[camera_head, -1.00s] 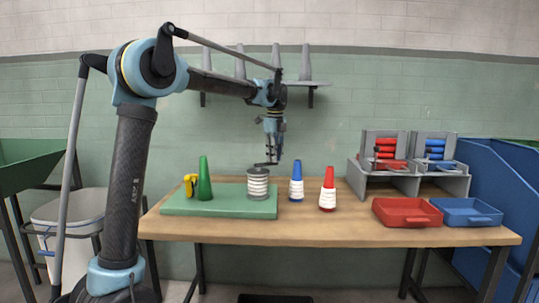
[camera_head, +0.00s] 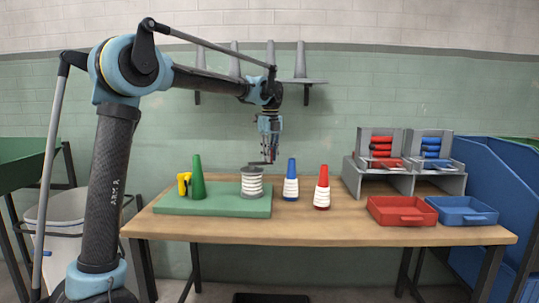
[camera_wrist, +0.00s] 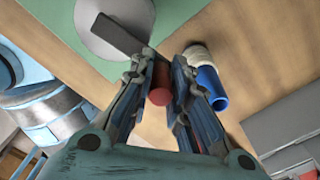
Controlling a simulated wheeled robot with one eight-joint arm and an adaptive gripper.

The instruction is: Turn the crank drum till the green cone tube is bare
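The crank drum (camera_head: 252,183) stands on a green base board (camera_head: 215,208) and has white winding around it. The green cone tube (camera_head: 197,178) stands upright on the same board, and I see plain green with no white on it. In the wrist view the drum's grey top (camera_wrist: 100,35) and dark crank arm (camera_wrist: 123,37) show. The red crank handle (camera_wrist: 160,95) is between the fingers of my gripper (camera_wrist: 163,62). Both fingers look closed against it, though their tips partly hide the contact. In the head view my gripper (camera_head: 269,155) points down above the drum's right side.
A blue cone (camera_head: 291,187) and a red cone (camera_head: 322,193), both with white winding, stand right of the drum. A yellow thing (camera_head: 183,184) is beside the green cone. Red (camera_head: 402,217) and blue (camera_head: 468,216) trays and a grey rack (camera_head: 408,182) are at the right.

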